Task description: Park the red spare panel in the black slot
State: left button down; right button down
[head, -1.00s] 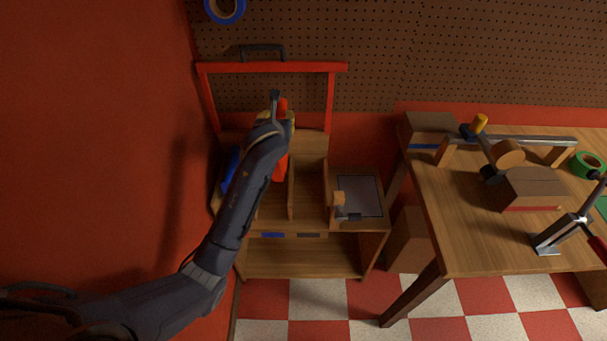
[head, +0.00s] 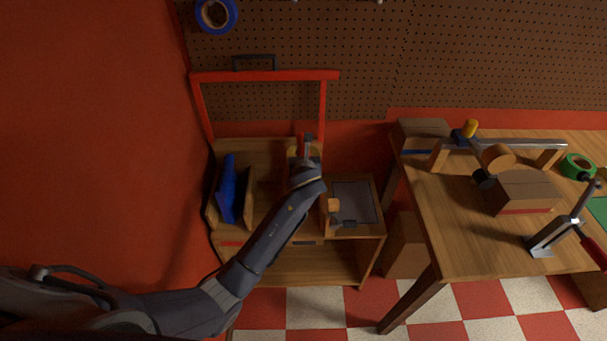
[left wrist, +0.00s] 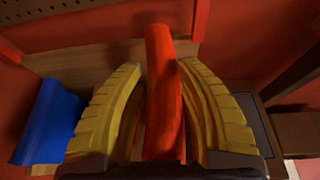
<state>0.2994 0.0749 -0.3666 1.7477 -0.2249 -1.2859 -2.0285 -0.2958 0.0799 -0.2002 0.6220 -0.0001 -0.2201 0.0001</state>
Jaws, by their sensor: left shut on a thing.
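My left gripper (head: 304,152) is at the back right of the wooden rack, over its right-hand compartment. In the left wrist view its yellow fingers are shut on the red spare panel (left wrist: 163,95), which stands upright between them. In the head view only a bit of the panel's red shows, and my wrist hides the rest. The black label (head: 306,243) marks the right-hand compartment on the rack's front edge. My arm covers much of that compartment, so I cannot tell how far the panel's lower edge is from it. My right gripper is not in view.
A blue panel (head: 229,188) leans in the rack's left compartment, and a red label (head: 230,243) sits on the front edge there. A grey tray (head: 354,202) is right of the rack. A red frame (head: 265,76) rises behind. A workbench (head: 470,235) stands further right.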

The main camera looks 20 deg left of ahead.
pick_arm(q)
jog(key=shift+f, duration=4.7)
jog(key=c, duration=0.9)
grip_release()
jog(key=v, duration=1.2)
